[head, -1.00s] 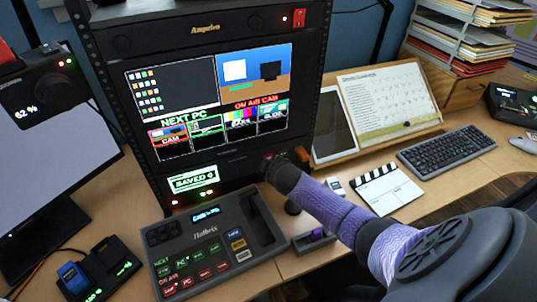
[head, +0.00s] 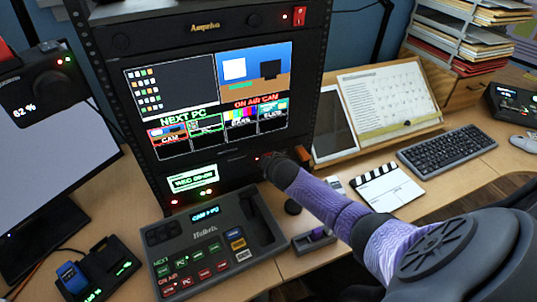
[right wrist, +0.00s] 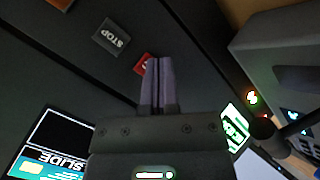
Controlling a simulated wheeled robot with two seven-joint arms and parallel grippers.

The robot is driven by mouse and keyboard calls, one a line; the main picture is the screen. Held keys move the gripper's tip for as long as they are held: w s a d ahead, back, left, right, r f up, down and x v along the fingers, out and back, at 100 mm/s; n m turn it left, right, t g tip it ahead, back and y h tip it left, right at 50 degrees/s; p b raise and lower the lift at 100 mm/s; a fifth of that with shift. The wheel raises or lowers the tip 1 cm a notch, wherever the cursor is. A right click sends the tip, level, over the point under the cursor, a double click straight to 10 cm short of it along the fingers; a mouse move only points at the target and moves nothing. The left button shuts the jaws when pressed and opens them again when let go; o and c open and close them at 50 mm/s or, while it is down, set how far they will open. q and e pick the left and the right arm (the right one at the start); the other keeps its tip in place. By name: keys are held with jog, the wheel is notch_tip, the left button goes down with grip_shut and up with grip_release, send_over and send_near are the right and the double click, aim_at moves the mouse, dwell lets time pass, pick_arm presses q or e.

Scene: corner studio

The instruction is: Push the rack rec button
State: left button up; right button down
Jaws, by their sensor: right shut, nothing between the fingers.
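The rack (head: 222,167) stands at the back centre with a big screen and a lower panel. Its small display (head: 194,179) shows text that looks like "REC 00:00". My right gripper (head: 268,159) is at the lower panel, right of that display, and hides the buttons there. In the right wrist view the gripper (right wrist: 157,61) is shut and empty. Its fingertips overlap a red button (right wrist: 142,66), mostly hidden behind them; contact cannot be told. My left gripper is out of view.
A control console (head: 165,232) with several lit buttons lies below the rack. A clapperboard (head: 388,188), keyboard (head: 446,149) and tablet on a wooden stand (head: 333,122) are to the right. A monitor (head: 50,165) stands at the left.

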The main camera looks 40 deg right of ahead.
jog(key=shift+s+a+p, duration=0.2)
jog(key=shift+s+p, duration=0.2)
jog(key=shift+s, duration=0.1)
jog(key=s+a+p, duration=0.1)
jog(key=s+p, duration=0.3)
jog(key=s, duration=0.1)
jog(key=shift+s+a, duration=0.4)
